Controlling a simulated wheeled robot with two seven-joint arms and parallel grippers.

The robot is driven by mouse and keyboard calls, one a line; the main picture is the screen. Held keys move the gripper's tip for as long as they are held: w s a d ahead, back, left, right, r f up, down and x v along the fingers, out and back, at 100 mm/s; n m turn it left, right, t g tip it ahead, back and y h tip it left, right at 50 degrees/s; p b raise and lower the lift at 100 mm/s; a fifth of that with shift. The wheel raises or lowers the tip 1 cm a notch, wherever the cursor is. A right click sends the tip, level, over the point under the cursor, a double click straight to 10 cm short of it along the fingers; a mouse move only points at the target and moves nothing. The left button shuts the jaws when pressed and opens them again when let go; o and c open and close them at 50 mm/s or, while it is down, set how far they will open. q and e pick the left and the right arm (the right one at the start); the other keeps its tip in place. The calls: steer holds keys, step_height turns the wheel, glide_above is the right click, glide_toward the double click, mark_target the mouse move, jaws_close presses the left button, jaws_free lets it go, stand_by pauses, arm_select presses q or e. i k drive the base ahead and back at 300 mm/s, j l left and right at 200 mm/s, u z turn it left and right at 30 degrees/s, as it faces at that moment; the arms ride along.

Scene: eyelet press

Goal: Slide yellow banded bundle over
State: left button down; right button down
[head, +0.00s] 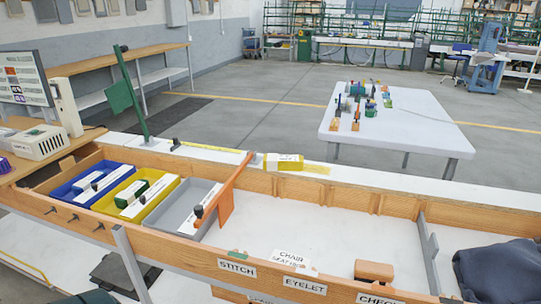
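A yellow bundle with a white label (285,162) lies on the white ledge (400,180) behind the wooden bench tray, near the picture's middle. A flat yellow patch (317,169) lies just to its right; I cannot tell whether it belongs to the bundle. The end of an orange bar (229,185) with a hanging orange flap is close to the bundle's left. Neither of my grippers shows in the head view.
Blue (82,186), yellow (108,203) and grey (178,216) bins holding white and green packs stand at the left. A green post (136,100) rises behind them. The white tray floor (310,225) is mostly clear; dark cloth (497,270) lies at right.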

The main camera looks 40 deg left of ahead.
mark_target(272, 161)
steer(key=j+z, duration=0.1)
steer(key=j, duration=0.45)
steer(key=k+j, duration=0.1)
steer(key=j, duration=0.45)
steer(key=j+z, duration=0.15)
steer(key=j, duration=0.35)
steer(key=k, duration=0.1)
